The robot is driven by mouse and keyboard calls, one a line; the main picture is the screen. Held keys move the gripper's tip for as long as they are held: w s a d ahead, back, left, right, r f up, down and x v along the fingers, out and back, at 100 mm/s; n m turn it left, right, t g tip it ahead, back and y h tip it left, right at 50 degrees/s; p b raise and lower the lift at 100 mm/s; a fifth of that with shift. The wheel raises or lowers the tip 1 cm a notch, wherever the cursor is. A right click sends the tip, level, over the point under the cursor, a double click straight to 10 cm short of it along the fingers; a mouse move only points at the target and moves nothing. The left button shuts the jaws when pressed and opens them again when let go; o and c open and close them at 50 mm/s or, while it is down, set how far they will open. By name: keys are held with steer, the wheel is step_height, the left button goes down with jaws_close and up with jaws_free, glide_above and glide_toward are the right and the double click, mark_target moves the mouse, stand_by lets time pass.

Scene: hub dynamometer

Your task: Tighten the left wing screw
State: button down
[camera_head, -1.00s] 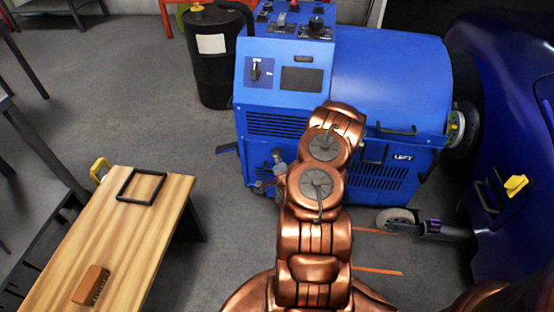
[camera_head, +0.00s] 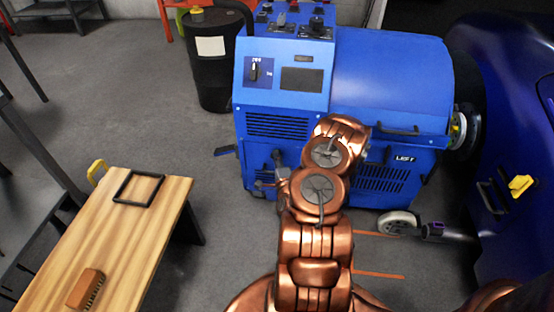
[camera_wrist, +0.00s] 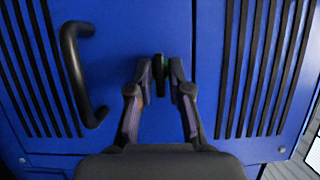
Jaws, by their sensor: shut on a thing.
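A small dark wing screw (camera_wrist: 160,72) stands out from the blue panel of the dynamometer in the wrist view. My gripper (camera_wrist: 161,82) is shut on it, with one fingertip on each side. The fingers hide part of the screw, and how far it is turned cannot be told. In the head view, the blue dynamometer (camera_head: 385,75) stands ahead and my copper arm reaches to its lower front.
A black bar handle (camera_wrist: 80,75) is left of my gripper, with vents on both sides. In the head view, a wooden bench (camera_head: 120,235) with a brush (camera_head: 86,289) and black frame (camera_head: 138,188) stands left. A blue car (camera_head: 510,130) is right and a black drum (camera_head: 212,60) behind.

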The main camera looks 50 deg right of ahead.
steer(key=shift+d, duration=0.1)
steer(key=c, duration=1.3)
jaws_free()
steer(key=shift+o, duration=0.2)
steer(key=shift+s, duration=0.1)
steer(key=v, duration=1.2)
